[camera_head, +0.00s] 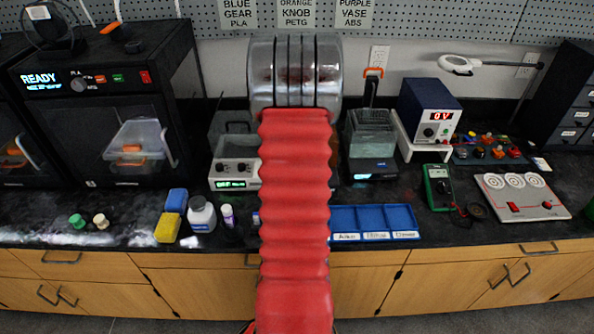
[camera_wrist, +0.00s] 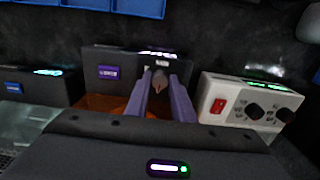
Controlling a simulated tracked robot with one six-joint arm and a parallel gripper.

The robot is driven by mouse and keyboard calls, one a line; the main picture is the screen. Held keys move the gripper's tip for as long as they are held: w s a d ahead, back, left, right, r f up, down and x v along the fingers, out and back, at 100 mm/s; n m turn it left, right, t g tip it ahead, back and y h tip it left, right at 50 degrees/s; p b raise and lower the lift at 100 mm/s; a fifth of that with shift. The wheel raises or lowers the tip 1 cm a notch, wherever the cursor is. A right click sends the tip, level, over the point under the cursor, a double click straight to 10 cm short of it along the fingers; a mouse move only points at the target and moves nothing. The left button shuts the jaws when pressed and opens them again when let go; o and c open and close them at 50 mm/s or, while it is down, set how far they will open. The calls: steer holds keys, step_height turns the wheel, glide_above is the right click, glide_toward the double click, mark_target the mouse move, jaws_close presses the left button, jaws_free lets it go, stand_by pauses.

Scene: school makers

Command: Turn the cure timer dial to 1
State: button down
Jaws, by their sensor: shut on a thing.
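In the wrist view the cure timer dial (camera_wrist: 159,85) shows as a small dark brownish knob on the front of a dark box, the cure unit (camera_wrist: 122,62). My gripper (camera_wrist: 160,76) reaches to that front with its two purple-grey fingers on either side of the dial, and it is shut on it. The fingers cover much of the dial, and I cannot read its mark or setting. A small lit display above the fingertips is too blurred to read. In the head view my red-sleeved arm hides the gripper, the dial and most of the unit.
A white unit with two black knobs and a red switch (camera_wrist: 248,105) stands close beside the cure unit. In the head view, a clear-tanked device (camera_head: 370,140) stands right of my arm, with a blue tray (camera_head: 345,218) in front. Bottles (camera_head: 202,214) stand left.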

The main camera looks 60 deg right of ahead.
steer(key=shift+s, duration=0.1)
steer(key=shift+d+m, duration=0.1)
steer(key=shift+m, duration=0.3)
steer(key=m, duration=0.4)
steer(key=shift+s+m, duration=0.1)
steer(key=shift+m, duration=1.4)
steer(key=c, duration=1.5)
jaws_free()
steer(key=shift+c, duration=0.2)
